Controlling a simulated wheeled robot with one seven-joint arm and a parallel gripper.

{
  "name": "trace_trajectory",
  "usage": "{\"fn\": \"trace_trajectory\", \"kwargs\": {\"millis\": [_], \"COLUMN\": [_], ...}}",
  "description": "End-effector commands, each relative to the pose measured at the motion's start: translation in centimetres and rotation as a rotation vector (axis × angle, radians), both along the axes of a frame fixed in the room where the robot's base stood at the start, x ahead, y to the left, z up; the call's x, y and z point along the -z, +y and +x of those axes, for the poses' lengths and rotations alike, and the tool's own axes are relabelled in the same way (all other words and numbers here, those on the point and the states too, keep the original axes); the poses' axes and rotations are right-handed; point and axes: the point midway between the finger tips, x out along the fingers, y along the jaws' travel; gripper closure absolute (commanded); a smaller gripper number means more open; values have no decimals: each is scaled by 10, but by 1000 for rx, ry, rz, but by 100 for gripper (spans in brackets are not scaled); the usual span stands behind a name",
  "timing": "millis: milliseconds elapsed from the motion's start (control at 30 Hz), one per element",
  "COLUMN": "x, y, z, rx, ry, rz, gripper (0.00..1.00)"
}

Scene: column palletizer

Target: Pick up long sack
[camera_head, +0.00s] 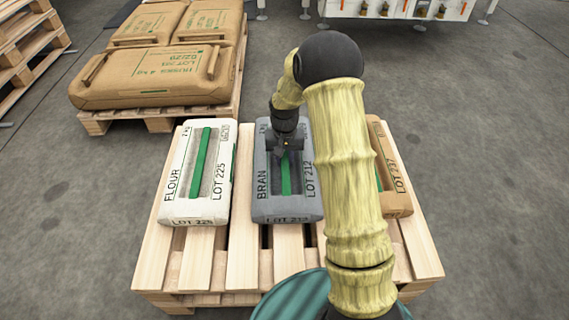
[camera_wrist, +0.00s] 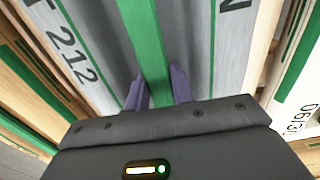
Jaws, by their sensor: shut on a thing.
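A long grey sack (camera_head: 262,205) marked BRAN, LOT 212 lies at the middle of the near pallet (camera_head: 240,262). A green handle strip (camera_head: 286,181) runs lengthwise along its top. My gripper (camera_head: 285,156) points down at the strip from above. In the wrist view, my two purple fingers (camera_wrist: 160,82) close on either side of the green strip (camera_wrist: 143,35), with the grey sack top (camera_wrist: 190,45) around it. The fingertips are partly hidden by the strip and the gripper body. The sack appears to rest on the slats; any small gap below is not visible.
A white FLOUR sack (camera_head: 178,205) lies left of the grey one, with a narrow gap. A brown sack (camera_head: 396,190) lies to the right, partly hidden by my arm. Another pallet (camera_head: 160,122) with several brown sacks (camera_head: 150,85) stands behind left. Floor at right is clear.

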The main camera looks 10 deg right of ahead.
Motion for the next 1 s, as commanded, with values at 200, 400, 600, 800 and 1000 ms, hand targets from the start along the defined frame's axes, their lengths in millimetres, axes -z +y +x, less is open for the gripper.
{"fn": "trace_trajectory", "kwargs": {"millis": [200,400,600,800,1000], "x": [-3,-8,-27,-55,-83], "y": [0,0,0,0,0], "z": [2,2,2,2,2], "rx": [0,0,0,1,0], "ry": [-6,-6,-7,-9,-8], "rz": [1,1,0,0,-1], "gripper": [100,100,100,100,100]}}
